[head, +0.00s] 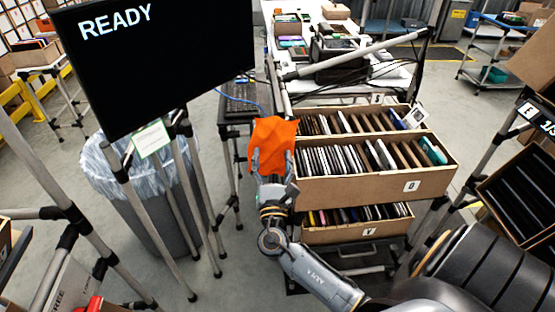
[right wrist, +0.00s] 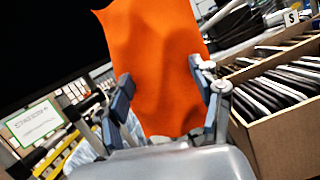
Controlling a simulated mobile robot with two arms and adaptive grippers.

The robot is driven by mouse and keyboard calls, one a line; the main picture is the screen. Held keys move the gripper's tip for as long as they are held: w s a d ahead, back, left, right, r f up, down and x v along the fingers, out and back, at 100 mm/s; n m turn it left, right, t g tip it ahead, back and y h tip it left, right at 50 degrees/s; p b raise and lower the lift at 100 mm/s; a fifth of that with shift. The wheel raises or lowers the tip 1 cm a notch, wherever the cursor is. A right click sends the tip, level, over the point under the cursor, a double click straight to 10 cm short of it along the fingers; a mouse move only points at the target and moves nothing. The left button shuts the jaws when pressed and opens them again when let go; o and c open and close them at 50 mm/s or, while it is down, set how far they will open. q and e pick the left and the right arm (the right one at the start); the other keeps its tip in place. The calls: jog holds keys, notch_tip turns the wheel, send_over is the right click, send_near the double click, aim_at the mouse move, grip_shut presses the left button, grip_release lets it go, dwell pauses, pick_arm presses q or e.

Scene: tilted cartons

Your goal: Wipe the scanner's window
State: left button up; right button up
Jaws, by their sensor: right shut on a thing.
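An orange cloth (head: 273,132) is held up in my right gripper (head: 271,160), just left of the tilted cartons. In the right wrist view the cloth (right wrist: 158,50) stands up between the two fingers (right wrist: 162,88), which are shut on it. The cloth hides part of what lies behind it. I cannot pick out the scanner or its window for certain in either view. My left gripper is not in view.
A black screen reading READY (head: 160,55) stands at upper left, with a lined bin (head: 185,205) below. The tilted carton marked O (head: 370,188) is close to the right of the gripper. A keyboard (head: 241,97) lies behind.

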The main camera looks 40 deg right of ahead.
jog(key=shift+w+a+r, duration=0.1)
jog(key=shift+w+a, duration=0.6)
jog(key=shift+a, duration=0.3)
jog(key=shift+v, duration=0.95)
jog(key=shift+s+a+r, duration=0.1)
jog(key=shift+s+a, duration=0.4)
jog(key=shift+s, duration=0.35)
jog(key=shift+s+a+r, duration=0.1)
jog(key=shift+s+a, duration=0.4)
jog(key=shift+s, duration=0.35)
jog(key=shift+s+a, duration=0.1)
jog(key=shift+s+a, duration=0.35)
jog(key=shift+s, duration=0.25)
jog(key=shift+s+a, duration=0.35)
jog(key=shift+s, duration=0.25)
